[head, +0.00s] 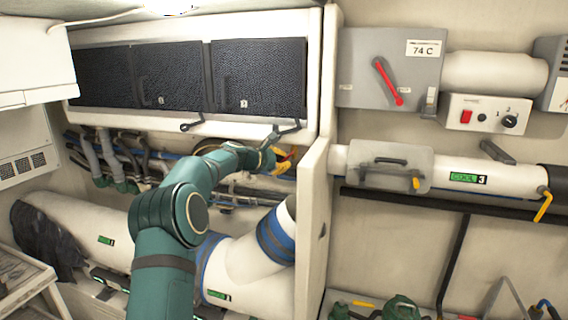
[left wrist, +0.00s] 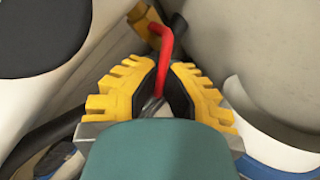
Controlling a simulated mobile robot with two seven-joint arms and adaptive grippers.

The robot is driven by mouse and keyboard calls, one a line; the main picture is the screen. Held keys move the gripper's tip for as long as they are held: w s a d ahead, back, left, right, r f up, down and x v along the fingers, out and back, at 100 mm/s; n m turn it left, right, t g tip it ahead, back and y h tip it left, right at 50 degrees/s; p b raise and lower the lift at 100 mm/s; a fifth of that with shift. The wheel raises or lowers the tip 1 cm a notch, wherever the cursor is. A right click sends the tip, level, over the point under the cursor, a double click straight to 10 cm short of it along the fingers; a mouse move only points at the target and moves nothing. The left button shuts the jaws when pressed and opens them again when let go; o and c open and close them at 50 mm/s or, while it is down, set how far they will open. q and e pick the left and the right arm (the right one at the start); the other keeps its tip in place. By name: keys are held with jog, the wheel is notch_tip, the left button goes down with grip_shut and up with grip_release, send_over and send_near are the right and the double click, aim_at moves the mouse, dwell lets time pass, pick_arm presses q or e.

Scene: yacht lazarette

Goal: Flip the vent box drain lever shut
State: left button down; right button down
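The drain lever (left wrist: 166,42) is a bent red rod with a dark end, beside a yellow fitting (left wrist: 146,18) at the top of the left wrist view. My left gripper (left wrist: 164,78) has yellow ridged fingers with dark inner pads. They are closed in around the red rod, which runs down between them. In the head view my left gripper (head: 284,160) is below the dark-fronted box, close to the white upright panel; the lever is hard to make out there. My right gripper is not in view.
A white upright panel (head: 311,220) stands just right of my left gripper. A large white duct (head: 250,292) with blue bands lies below, and pipes and cables (head: 125,160) run behind. A grey switch box (head: 390,68) with a red handle is on the right wall.

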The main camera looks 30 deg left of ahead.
pick_arm(q)
jog(key=shift+r, duration=0.1)
dwell(0.4)
jog(key=c, duration=1.1)
grip_release()
jog(key=v, duration=1.2)
jog(key=shift+r, duration=0.1)
